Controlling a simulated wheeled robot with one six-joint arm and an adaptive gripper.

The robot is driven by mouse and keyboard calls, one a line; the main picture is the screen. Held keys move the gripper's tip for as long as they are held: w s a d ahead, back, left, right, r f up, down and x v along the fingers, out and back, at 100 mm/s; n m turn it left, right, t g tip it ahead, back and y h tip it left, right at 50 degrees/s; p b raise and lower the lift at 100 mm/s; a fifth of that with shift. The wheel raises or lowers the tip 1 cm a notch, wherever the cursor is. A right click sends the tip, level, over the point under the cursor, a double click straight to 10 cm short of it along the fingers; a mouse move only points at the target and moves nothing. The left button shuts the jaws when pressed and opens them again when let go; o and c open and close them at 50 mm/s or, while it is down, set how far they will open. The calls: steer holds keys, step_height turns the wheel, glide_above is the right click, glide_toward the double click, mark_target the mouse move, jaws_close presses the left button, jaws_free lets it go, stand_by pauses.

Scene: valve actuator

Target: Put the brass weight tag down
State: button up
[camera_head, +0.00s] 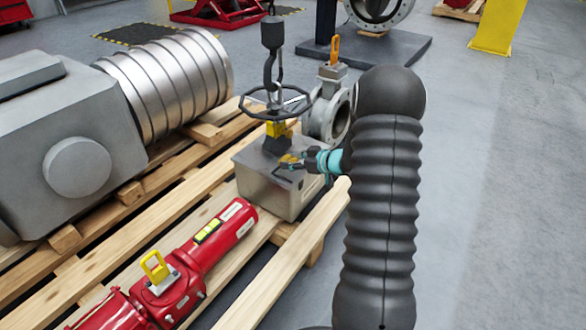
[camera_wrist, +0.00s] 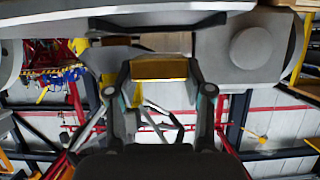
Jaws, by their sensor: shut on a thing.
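My gripper (camera_head: 287,163) is small in the head view, just above the top right part of a grey box (camera_head: 275,192). It is shut on the brass weight tag (camera_wrist: 158,68), a flat yellow-gold plate between the two fingers in the wrist view, where my gripper (camera_wrist: 158,82) also shows. In the head view the brass tag (camera_head: 289,158) is a small gold patch at the fingertips. I cannot tell whether the tag touches the box.
A black handwheel (camera_head: 266,103) with a yellow part (camera_head: 276,129) below it stands over the box, under a hanging hook (camera_head: 271,65). A grey valve body (camera_head: 328,112) stands behind. A red actuator (camera_head: 190,265) lies at front on the wooden pallet (camera_head: 70,285).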

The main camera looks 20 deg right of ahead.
steer(key=shift+f, duration=1.35)
steer(key=shift+f, duration=0.2)
steer(key=o, duration=1.2)
